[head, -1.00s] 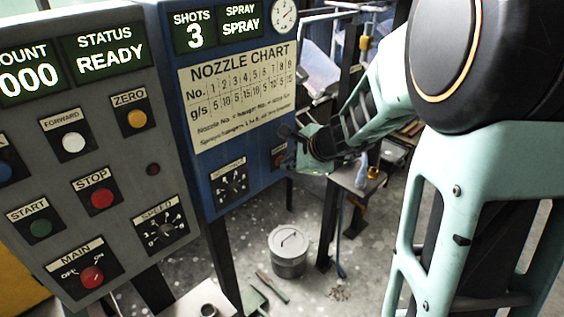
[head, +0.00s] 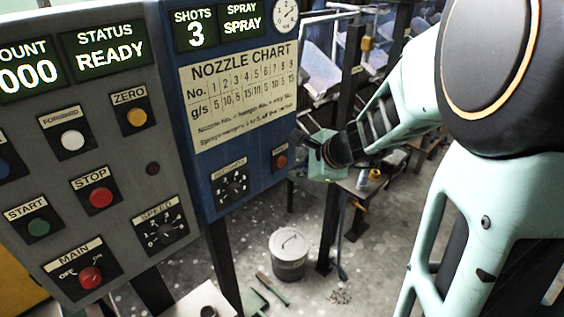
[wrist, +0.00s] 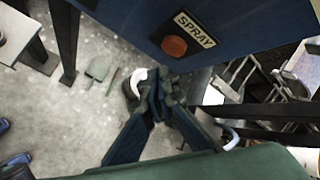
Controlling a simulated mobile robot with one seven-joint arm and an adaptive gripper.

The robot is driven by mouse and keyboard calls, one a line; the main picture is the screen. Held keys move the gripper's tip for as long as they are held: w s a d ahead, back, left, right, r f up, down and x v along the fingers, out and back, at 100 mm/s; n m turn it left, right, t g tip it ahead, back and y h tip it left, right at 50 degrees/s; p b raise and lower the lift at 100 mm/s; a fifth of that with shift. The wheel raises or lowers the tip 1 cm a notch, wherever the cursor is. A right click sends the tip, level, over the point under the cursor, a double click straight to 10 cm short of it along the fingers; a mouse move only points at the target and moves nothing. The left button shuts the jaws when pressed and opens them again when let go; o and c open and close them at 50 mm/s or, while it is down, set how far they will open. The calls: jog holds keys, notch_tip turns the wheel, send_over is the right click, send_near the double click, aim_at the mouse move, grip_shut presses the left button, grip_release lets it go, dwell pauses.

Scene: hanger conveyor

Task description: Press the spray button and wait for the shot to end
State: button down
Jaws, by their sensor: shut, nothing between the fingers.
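The spray button (head: 281,161) is a round orange-brown button at the lower right of the blue panel (head: 205,150). In the wrist view it shows under its SPRAY label (wrist: 174,46). The panel's display (head: 217,24) reads SHOTS 3 and SPRAY SPRAY. My gripper (head: 300,136) is just right of the panel's edge, apart from the button, which is uncovered. In the wrist view my gripper (wrist: 161,97) has its fingers together and empty, with the button above the fingertips in the picture.
A grey control panel (head: 150,190) with several buttons and a READY display stands at left. A lidded bucket (head: 289,255) is on the floor below. A small stand (head: 358,184) with a bottle and dark posts is behind my gripper.

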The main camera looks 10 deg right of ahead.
jog(key=s+d, duration=0.2)
jog(key=s, duration=0.1)
jog(key=shift+d, duration=0.1)
dwell(0.6)
